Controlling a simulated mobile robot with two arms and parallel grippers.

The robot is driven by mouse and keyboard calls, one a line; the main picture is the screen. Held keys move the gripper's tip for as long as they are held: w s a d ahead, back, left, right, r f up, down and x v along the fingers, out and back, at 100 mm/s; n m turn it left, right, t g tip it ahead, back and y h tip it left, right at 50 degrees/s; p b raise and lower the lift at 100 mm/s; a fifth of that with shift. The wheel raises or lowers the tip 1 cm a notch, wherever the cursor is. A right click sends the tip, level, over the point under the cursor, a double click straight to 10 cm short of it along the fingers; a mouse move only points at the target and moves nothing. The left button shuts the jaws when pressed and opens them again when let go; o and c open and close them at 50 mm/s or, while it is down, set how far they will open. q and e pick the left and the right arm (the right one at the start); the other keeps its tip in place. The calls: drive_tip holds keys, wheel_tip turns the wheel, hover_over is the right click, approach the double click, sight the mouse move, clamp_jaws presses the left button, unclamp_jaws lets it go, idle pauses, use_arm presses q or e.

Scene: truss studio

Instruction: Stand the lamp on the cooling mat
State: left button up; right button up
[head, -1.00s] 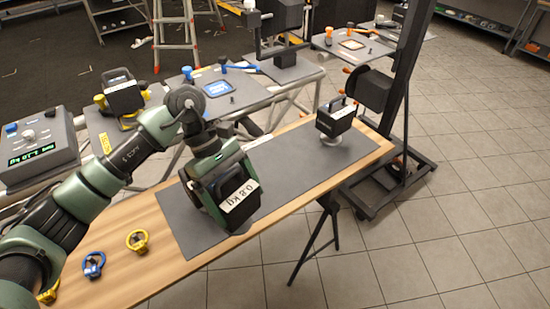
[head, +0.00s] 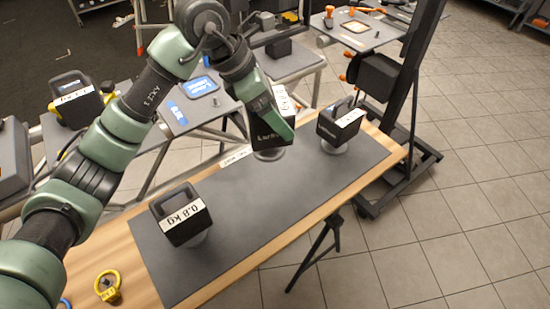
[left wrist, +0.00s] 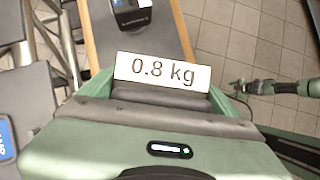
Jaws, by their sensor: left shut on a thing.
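My left gripper (head: 262,108) is shut on a black boxy lamp (head: 270,138) with a white weight label. It holds this lamp upright over the back edge of the dark grey cooling mat (head: 240,205); I cannot tell whether its pale round base touches the mat. In the left wrist view the held lamp's label (left wrist: 162,71) reads 0.8 kg. A similar lamp (head: 181,214) stands on the mat's near left part, and another (head: 340,124) at its far end. My right gripper (left wrist: 240,88) shows small in the left wrist view, its opening unclear.
The mat lies on a wooden table (head: 122,248) with a yellow ring-shaped piece (head: 108,286) at its left end. The mat's middle and front are clear. A black stand (head: 405,110) rises beyond the far end. Benches with another handled lamp (head: 72,98) are behind.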

use_arm(q)
wheel_tip(320, 180, down, 10)
drive_tip(key=shift+p, duration=0.7)
wheel_tip(320, 180, down, 5)
drive_tip(key=shift+r+p, duration=0.15)
drive_tip(key=shift+p, duration=0.15)
use_arm(e)
drive_tip(key=shift+w+a+r, duration=0.1)
drive_tip(key=shift+w+r, duration=0.15)
drive_tip(key=shift+r, duration=0.35)
drive_tip(key=shift+w+r, duration=0.25)
drive_tip(key=shift+r, duration=0.35)
use_arm(q)
drive_tip(key=o, duration=1.8)
use_arm(e)
drive_tip(key=shift+s+f, duration=0.1)
